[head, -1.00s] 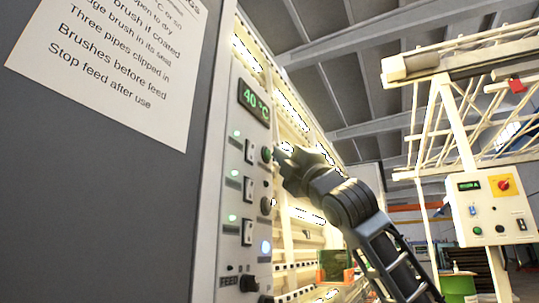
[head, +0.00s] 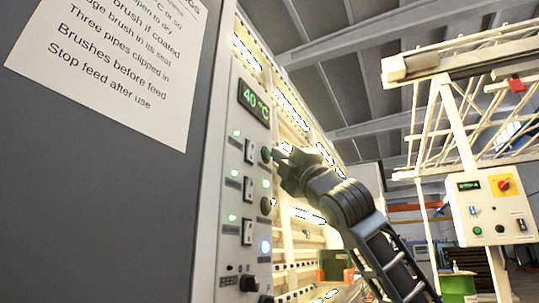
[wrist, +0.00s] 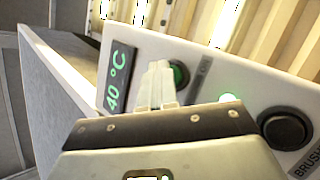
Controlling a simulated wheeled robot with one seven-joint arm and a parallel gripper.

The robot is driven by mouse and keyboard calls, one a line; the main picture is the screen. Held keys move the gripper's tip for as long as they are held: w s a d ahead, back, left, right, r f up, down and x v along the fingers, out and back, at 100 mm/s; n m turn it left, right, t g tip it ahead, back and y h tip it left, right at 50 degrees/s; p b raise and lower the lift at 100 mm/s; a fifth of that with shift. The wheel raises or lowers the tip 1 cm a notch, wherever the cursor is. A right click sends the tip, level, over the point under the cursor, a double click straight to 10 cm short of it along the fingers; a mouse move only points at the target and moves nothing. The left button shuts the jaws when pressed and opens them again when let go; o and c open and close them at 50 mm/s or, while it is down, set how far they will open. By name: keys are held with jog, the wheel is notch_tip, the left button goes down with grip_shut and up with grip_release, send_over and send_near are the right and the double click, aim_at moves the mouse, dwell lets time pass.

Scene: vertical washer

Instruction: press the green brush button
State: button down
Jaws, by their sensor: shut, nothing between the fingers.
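The green button (head: 266,154) is round and sits on the pale control panel (head: 232,205), right of the top rocker switch.
A black round button (wrist: 285,129) labelled "BRUSH…" sits right of a lit green lamp (wrist: 230,98). The temperature display (head: 254,101) reads 40 °C above the buttons. A feed knob (head: 249,283) is low on the panel. A separate control box (head: 492,207) stands at right.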

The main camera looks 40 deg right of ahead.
jog(key=shift+s+d, duration=0.2)
jog(key=shift+s, duration=0.5)
jog(key=shift+s, duration=0.1)
jog(key=shift+s+d+b, duration=0.1)
jog(key=shift+s+d, duration=0.2)
jog(key=shift+s, duration=0.45)
jog(key=shift+s+d+b, duration=0.15)
jog(key=shift+s+d, duration=0.1)
jog(key=shift+s, duration=0.55)
jog(key=shift+s+d+b, duration=0.1)
jog(key=shift+s+d, duration=0.2)
jog(key=shift+s, duration=0.45)
